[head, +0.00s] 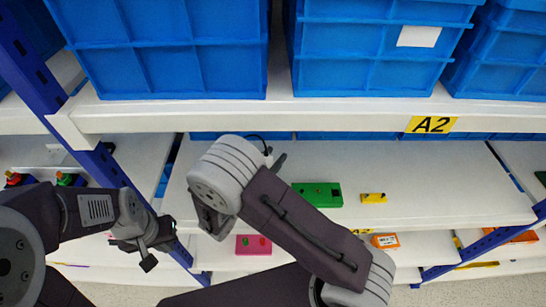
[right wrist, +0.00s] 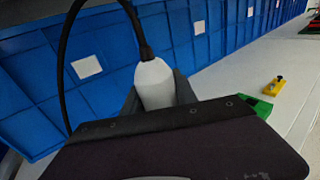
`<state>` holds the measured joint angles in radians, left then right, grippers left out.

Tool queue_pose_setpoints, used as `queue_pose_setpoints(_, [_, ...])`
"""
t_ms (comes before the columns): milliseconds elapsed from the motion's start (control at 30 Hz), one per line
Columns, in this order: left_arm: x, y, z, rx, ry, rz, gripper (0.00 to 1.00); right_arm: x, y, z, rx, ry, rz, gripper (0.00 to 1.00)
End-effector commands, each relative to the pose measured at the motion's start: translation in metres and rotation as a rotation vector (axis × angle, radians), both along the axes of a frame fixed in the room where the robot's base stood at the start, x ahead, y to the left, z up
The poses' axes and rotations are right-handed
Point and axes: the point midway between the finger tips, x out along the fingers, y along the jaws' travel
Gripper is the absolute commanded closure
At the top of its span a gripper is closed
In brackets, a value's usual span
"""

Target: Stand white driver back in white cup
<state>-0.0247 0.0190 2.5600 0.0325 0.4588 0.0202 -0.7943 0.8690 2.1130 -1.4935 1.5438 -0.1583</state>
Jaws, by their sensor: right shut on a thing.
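The white driver (right wrist: 155,86) shows in the right wrist view as a white rounded body with a black cable at its top end. My right gripper (right wrist: 158,94) is shut on it, with a dark finger on each side. In the head view my right wrist hides most of this gripper (head: 276,158) and the driver; only a dark finger and a bit of cable show above the shelf. My left gripper (head: 159,243) hangs at the lower left, empty, its two fingers apart. I cannot make out the white cup in either view.
A green block (head: 318,194) and a yellow block (head: 374,198) sit on the white shelf (head: 450,185). A pink block (head: 253,244) and an orange box (head: 385,241) are lower down. Blue crates (head: 170,50) stand above. A blue post (head: 100,160) rises near my left arm.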

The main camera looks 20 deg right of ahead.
Motion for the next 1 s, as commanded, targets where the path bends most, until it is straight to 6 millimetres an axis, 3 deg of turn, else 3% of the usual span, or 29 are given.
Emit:
queue_pose_setpoints(867, [0.0, 0.0, -0.0024, 0.0, 0.0, 0.0, 1.0, 0.0003, 0.0009, -0.0045, -0.001, -0.001, 0.0, 1.0])
queue_pose_setpoints(900, [0.0, 0.0, -0.0019, 0.0, 0.0, 0.0, 1.0, 0.0003, 0.0009, -0.0039, 0.0, -0.001, 0.0, 0.77])
queue_pose_setpoints(967, [0.0, 0.0, -0.0018, 0.0, 0.0, 0.0, 1.0, 0.0002, 0.0008, -0.004, -0.001, -0.001, 0.0, 0.82])
queue_pose_setpoints(1000, [0.0, 0.0, -0.0019, 0.0, 0.0, 0.0, 1.0, 0.0002, 0.0008, -0.004, -0.001, -0.001, 0.0, 0.63])
